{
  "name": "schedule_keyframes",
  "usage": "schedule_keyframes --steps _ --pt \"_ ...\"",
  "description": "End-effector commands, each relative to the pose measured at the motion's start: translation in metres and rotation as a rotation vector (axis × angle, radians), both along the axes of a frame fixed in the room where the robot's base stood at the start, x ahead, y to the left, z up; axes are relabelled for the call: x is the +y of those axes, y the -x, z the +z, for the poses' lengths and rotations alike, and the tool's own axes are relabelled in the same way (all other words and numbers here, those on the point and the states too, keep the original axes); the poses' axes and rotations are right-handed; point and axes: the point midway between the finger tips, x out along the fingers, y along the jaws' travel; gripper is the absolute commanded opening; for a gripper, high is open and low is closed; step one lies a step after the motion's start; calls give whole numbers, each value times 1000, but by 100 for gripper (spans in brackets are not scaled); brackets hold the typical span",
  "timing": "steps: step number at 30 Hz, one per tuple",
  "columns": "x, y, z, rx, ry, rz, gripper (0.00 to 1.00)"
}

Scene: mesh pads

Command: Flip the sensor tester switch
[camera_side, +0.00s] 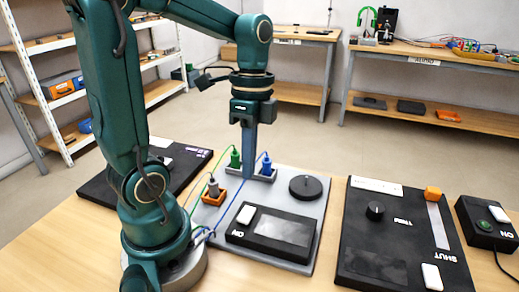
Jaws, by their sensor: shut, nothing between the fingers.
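A grey board (322,200) lies on the wooden table. Which way the switch is tipped is too small to tell. My gripper (247,174) points down, shut and empty, between a green plug (234,157) and a blue plug (267,163) at the board's back. It is behind the white switch and apart from it; whether its tips touch the plug block is unclear.
A round black knob (305,187) and an orange socket (213,196) with a wired plug are on the board. A black panel (385,235) with an orange-handled slider (432,193) and another white switch (432,277) lies right. A green-button box (484,224) stands far right.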

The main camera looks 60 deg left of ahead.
Motion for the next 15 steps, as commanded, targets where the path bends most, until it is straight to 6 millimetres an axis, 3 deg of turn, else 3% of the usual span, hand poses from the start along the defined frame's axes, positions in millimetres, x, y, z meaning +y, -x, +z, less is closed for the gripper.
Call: schedule_keyframes --steps 6,15 --pt "4 -4 37 -5 -2 1 0" --pt "6 -6 58 0 0 1 0"
